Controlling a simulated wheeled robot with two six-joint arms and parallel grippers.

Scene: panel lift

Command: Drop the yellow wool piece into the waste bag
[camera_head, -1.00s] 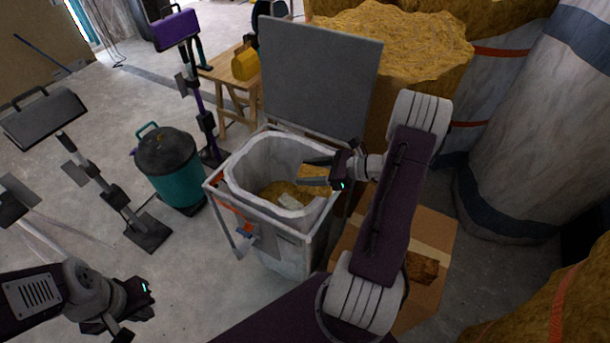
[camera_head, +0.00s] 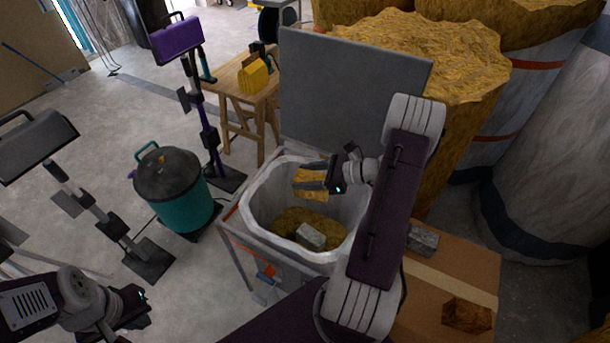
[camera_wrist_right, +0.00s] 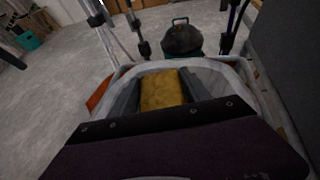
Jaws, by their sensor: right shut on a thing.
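The yellow wool piece (camera_head: 309,184) is between the fingers of my right gripper (camera_head: 315,180), which is shut on it. It also shows in the right wrist view (camera_wrist_right: 162,90), between the two dark fingers. The gripper holds it over the mouth of the waste bag (camera_head: 257,214), a whitish open bag in a frame with a raised grey lid (camera_head: 350,95). Yellow wool and a grey block (camera_head: 311,236) lie inside the bag. My left gripper (camera_head: 143,308) is at the lower left, away from the bag and apparently empty; its fingers are not clear enough to judge.
A cardboard box (camera_head: 470,275) with a grey piece and a brown piece on it stands right of the bag. A teal canister (camera_head: 175,195) and stand lamps are left. A wooden sawhorse table (camera_head: 240,85) is behind. Large wool rolls fill the right side.

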